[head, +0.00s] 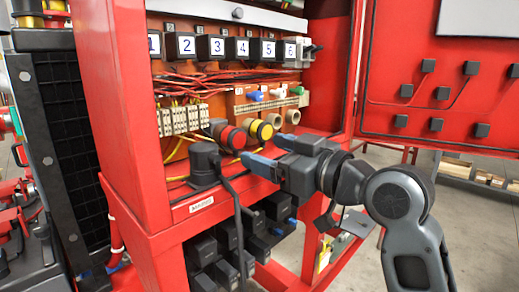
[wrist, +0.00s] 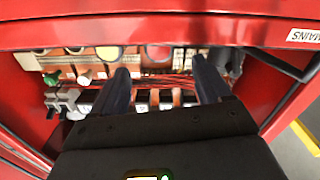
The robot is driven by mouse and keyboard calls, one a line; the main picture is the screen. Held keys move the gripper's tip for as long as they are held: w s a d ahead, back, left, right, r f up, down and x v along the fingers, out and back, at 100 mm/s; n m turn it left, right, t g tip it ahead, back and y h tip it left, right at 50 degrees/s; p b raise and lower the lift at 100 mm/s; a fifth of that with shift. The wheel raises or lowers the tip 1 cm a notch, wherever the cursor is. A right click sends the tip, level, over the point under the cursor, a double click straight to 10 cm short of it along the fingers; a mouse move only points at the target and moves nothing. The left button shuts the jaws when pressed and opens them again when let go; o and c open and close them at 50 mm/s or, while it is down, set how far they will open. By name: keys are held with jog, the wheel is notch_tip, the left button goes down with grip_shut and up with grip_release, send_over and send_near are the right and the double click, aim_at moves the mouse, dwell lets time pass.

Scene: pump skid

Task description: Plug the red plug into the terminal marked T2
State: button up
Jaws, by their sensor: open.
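A round red-faced part (head: 236,138) sits in the cabinet beside a yellow one (head: 262,130); I cannot tell whether it is the red plug. Both also show in the wrist view, the red part (wrist: 157,52) and the yellow part (wrist: 108,52). A terminal strip (head: 268,104) behind them carries blue (head: 255,96), white and green pieces; a T2 mark is not legible. My gripper (head: 261,148) is open and empty at the cabinet's front, right of and below the round parts. Its two fingers (wrist: 162,75) are spread apart in the wrist view.
A black plug with a cable (head: 205,160) stands at the front ledge. Red wires and numbered black modules (head: 211,47) lie behind. A pale terminal block (head: 184,119) is at left. The open red door (head: 440,80) is at right. Black boxes hang below the ledge.

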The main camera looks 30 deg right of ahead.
aim_at(239, 138)
jog(key=shift+r+p+x, duration=0.15)
jog(key=shift+p+x, duration=0.15)
jog(key=shift+x, duration=1.8)
jog(key=shift+r+p+x, duration=0.15)
jog(key=shift+p+x, duration=0.15)
jog(key=shift+x, duration=1.75)
jog(key=shift+c, duration=0.4)
jog(key=c, duration=1.1)
jog(key=o, duration=0.5)
jog(key=c, duration=0.4)
jog(key=shift+b+v, duration=0.3)
jog(key=shift+v, duration=2)
jog(key=shift+c, duration=0.2)
